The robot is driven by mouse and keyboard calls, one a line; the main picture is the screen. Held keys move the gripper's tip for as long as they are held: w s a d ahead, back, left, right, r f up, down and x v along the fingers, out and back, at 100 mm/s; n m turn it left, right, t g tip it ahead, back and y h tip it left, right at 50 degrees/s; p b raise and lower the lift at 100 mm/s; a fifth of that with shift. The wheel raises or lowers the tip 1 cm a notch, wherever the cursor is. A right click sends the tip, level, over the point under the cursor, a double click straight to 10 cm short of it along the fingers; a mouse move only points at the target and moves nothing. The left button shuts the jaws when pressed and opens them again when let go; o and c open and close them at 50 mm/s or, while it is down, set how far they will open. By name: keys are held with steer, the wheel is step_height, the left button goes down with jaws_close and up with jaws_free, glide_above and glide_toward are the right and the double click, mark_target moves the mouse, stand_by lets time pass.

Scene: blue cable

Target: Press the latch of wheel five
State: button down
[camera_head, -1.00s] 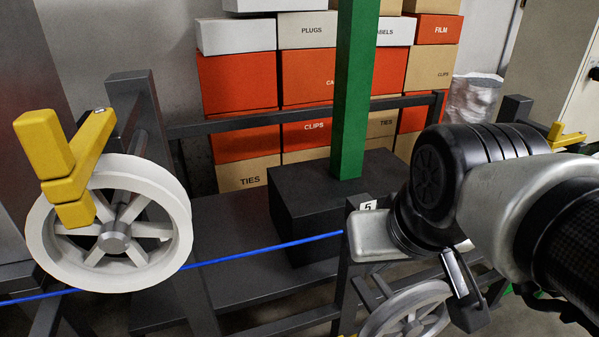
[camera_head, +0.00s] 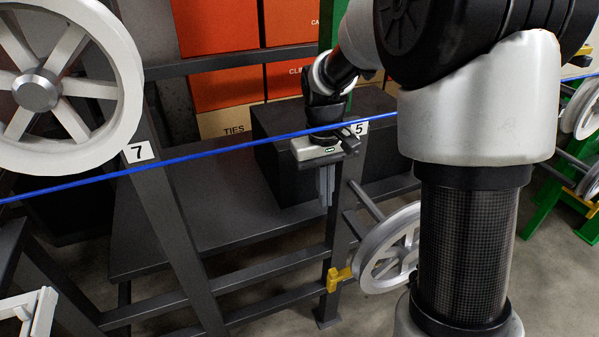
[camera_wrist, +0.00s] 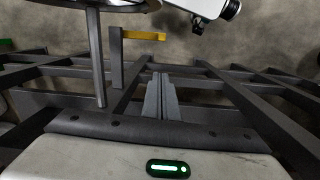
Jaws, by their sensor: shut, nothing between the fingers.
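Wheel five (camera_head: 388,250) is a pale grey spoked wheel low on the frame, below the label 5 (camera_head: 359,129) and partly hidden by my arm. Its yellow latch (camera_head: 338,279) sits at the wheel's left edge. The latch also shows as a yellow bar (camera_wrist: 143,36) near the top of the wrist view. My gripper (camera_head: 327,203) points down, its fingers shut and empty, well above the latch and slightly left of it in the head view. The shut fingers (camera_wrist: 161,76) also show in the wrist view, apart from the latch.
A blue cable (camera_head: 210,150) runs across the head view, past my wrist. Wheel seven (camera_head: 120,80) stands at upper left by label 7 (camera_head: 138,152). A black box (camera_head: 275,150) is behind my gripper.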

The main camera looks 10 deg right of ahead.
steer(key=w+f+g+b, duration=0.2)
steer(key=w+f+b, duration=0.1)
steer(key=f, duration=1.3)
steer(key=shift+w+a+f+n, duration=0.2)
steer(key=shift+w+a+n, duration=0.05)
steer(key=shift+a+n, duration=0.15)
steer(key=s+d+f+b, duration=0.1)
steer(key=s+f+b, duration=0.1)
steer(key=s+f, duration=0.4)
steer(key=shift+w+d+x, duration=0.25)
steer(key=shift+d+x, duration=0.05)
steer(key=shift+x, duration=1.55)
